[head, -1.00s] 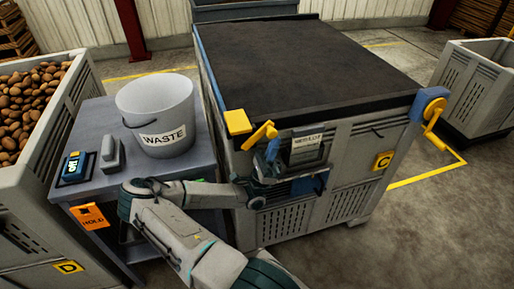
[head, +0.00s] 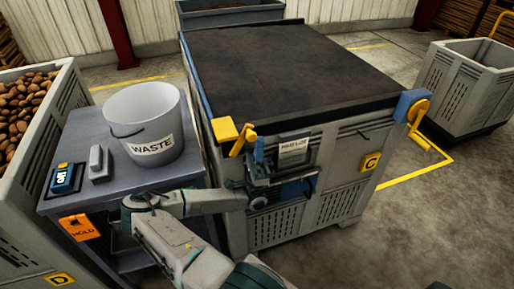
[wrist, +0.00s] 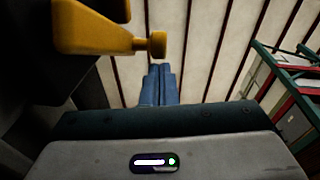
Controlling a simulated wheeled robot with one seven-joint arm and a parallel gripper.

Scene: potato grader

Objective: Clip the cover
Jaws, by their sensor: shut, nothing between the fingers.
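A dark cover (head: 290,70) lies flat over the top of the grey bin (head: 345,165) marked C. At its front left corner is a yellow clip (head: 224,130) with a yellow lever (head: 243,139) that slants down to the left. At the front right corner is a blue bracket (head: 411,100) with a yellow lever (head: 418,118). My gripper (head: 259,150) is shut and empty, upright just right of the left lever, in front of the bin. In the wrist view its blue fingers (wrist: 158,85) are together, below and right of a yellow lever (wrist: 110,38). Contact cannot be told.
A grey table (head: 70,195) at left carries a WASTE bucket (head: 145,115), a blue device (head: 65,180) and a grey scoop-like object (head: 98,165). A bin of potatoes (head: 45,150) stands further left. Another grey bin (head: 465,85) is at right. The floor between is clear.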

